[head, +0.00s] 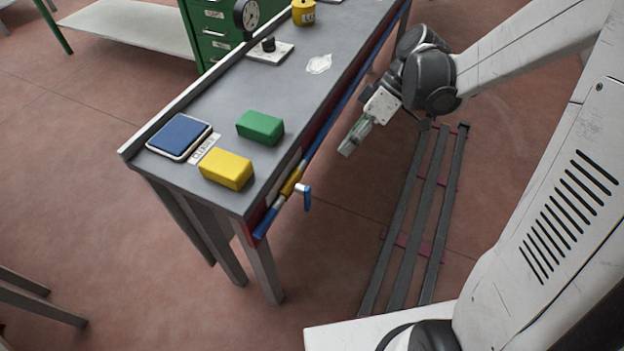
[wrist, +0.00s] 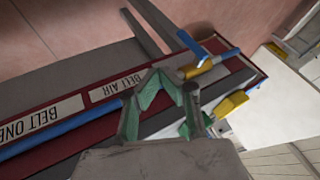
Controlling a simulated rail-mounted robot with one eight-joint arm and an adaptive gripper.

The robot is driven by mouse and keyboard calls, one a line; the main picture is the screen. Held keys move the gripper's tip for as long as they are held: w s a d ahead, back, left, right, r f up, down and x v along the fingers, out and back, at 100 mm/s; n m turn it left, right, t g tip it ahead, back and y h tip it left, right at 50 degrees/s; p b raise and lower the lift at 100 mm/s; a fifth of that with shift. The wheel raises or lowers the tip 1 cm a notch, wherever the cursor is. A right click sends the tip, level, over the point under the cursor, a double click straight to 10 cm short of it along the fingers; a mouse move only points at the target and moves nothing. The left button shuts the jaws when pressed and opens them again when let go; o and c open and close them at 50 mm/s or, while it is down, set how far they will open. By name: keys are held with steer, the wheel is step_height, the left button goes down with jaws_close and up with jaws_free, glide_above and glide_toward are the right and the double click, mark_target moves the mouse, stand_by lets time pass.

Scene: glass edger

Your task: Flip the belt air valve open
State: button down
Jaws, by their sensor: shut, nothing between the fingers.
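The belt air valve sits on the blue pipe along the table's front side, near its near corner. Its brass-yellow body (head: 291,182) and blue lever (head: 306,197) show in the head view. The lever sticks out from the pipe and hangs downward, crosswise to it. In the wrist view the lever (wrist: 192,44) and the body (wrist: 203,68) lie beyond my fingers, near a "BELT AIR" label (wrist: 117,86). My gripper (head: 348,149) is shut and empty, in the air off the table's front side, apart from the valve. It also shows in the wrist view (wrist: 166,82).
The grey table (head: 236,89) carries a yellow block (head: 226,169), a green block (head: 260,127) and a blue pad (head: 179,136). A long blue pipe (head: 335,117) runs along its front side. Dark floor rails (head: 412,230) lie to the right. The floor between is clear.

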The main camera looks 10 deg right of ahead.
mark_target(307, 199)
stand_by(0.3)
steer(key=s+a+f+b, duration=0.3)
steer(key=s+a+f, duration=0.2)
steer(key=a+f, duration=0.3)
steer(key=shift+b, duration=0.3)
steer(key=shift+s+a, duration=0.1)
steer(key=shift+s, duration=0.1)
stand_by(0.4)
steer(key=shift+w+f, duration=0.1)
